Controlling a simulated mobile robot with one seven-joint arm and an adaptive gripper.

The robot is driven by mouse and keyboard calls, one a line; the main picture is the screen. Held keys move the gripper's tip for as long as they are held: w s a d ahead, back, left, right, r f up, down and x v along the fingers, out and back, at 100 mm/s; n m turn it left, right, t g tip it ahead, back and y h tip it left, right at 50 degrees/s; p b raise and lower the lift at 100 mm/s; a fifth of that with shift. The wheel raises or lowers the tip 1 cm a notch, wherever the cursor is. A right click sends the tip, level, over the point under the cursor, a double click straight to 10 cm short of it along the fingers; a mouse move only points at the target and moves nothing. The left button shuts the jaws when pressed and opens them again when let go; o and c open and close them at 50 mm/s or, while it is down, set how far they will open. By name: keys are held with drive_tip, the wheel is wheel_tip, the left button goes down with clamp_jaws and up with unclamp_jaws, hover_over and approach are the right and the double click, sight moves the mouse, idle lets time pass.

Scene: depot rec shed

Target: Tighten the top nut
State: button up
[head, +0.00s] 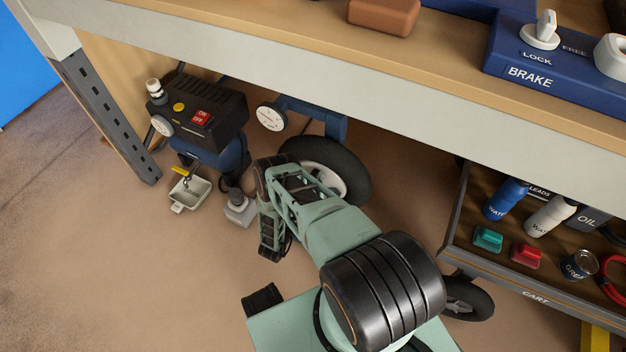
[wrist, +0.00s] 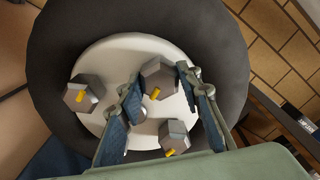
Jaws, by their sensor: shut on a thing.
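The wheel shows in the wrist view as a dark tyre (wrist: 58,45) around a pale hub (wrist: 110,55). Three grey hex nuts with yellow marks sit on the hub. The uppermost nut in that view (wrist: 158,74) is between the two fingers of my gripper (wrist: 160,80), which is shut on it. Another nut (wrist: 82,94) is at the left and one (wrist: 174,136) is lower, partly near the right finger. In the head view the wheel (head: 357,160) stands under the bench, partly covered by my arm, and the nuts are not visible.
The bench edge (head: 300,75) runs above my arm. A loaded cart (head: 535,297) stands at the right. The left floor is clear.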

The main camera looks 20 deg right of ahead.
drive_tip(key=shift+w+m, duration=0.1)
drive_tip(key=shift+m, duration=0.3)
drive_tip(key=o, duration=1.2)
drive_tip(key=shift+c, duration=0.2)
drive_tip(key=v, duration=0.7)
drive_tip(key=shift+s, duration=0.2)
drive_tip(key=shift+a, duration=0.15)
